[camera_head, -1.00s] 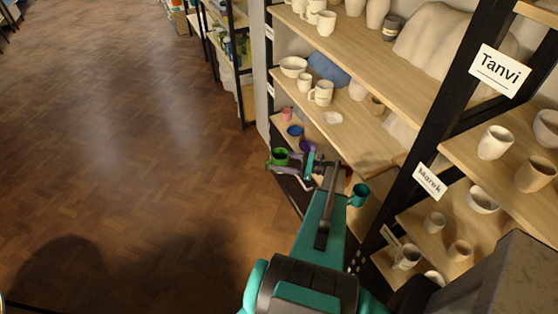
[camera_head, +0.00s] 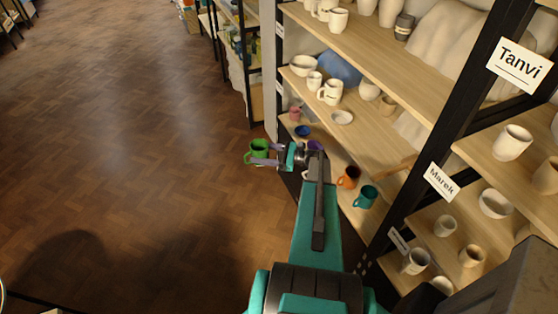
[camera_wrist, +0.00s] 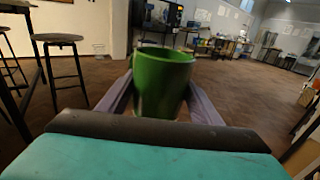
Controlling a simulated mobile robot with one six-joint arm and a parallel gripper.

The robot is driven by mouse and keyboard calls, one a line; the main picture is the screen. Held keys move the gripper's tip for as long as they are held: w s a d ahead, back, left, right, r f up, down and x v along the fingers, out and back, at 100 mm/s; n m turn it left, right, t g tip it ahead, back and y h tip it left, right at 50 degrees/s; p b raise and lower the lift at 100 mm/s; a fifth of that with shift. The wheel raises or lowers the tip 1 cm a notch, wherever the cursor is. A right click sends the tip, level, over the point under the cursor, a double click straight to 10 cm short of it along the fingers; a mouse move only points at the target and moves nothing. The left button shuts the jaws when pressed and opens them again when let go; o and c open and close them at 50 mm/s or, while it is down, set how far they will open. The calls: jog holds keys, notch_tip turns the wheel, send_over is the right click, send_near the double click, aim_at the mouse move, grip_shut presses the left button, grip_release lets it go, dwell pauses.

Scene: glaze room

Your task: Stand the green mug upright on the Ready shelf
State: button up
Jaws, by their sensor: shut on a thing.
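The green mug (camera_head: 259,150) is held upright in my gripper (camera_head: 264,154), out over the floor to the left of the shelf unit. In the wrist view the green mug (camera_wrist: 162,84) sits between the two purple fingers of my gripper (camera_wrist: 160,100), which press on its sides. Its open rim faces up. A lower shelf (camera_head: 350,210) beside my arm holds coloured mugs. An orange mug (camera_head: 348,178) and a teal mug (camera_head: 366,196) stand on it to the right of my arm. I cannot read a Ready label in these views.
A blue bowl (camera_head: 303,131), a pink cup (camera_head: 295,113) and a partly hidden purple mug (camera_head: 315,146) are on the same shelf. White pottery fills the shelves above. Dark posts carry Tanvi (camera_head: 519,64) and Marek (camera_head: 440,182) labels. The floor (camera_head: 130,150) at left is clear.

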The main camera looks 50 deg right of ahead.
jog(key=w+a+r+n+g+y+b, duration=0.1)
jog(key=w+a+r+b, duration=0.2)
jog(key=a, duration=0.7)
jog(key=w+a+r+n+g+y+b, duration=0.1)
jog(key=w+a+r, duration=0.4)
jog(key=a, duration=0.5)
jog(key=s+a+r+n+g+y+b, duration=0.1)
jog(key=a+r, duration=0.3)
jog(key=a, duration=0.6)
jog(key=s+a+r+n+g+y+b, duration=0.1)
jog(key=a+r+b, duration=0.2)
jog(key=a, duration=0.8)
notch_tip(320, 180, up, 2)
jog(key=shift+s+y+b, duration=0.15)
jog(key=shift+y+b, duration=0.15)
jog(key=shift+b, duration=0.1)
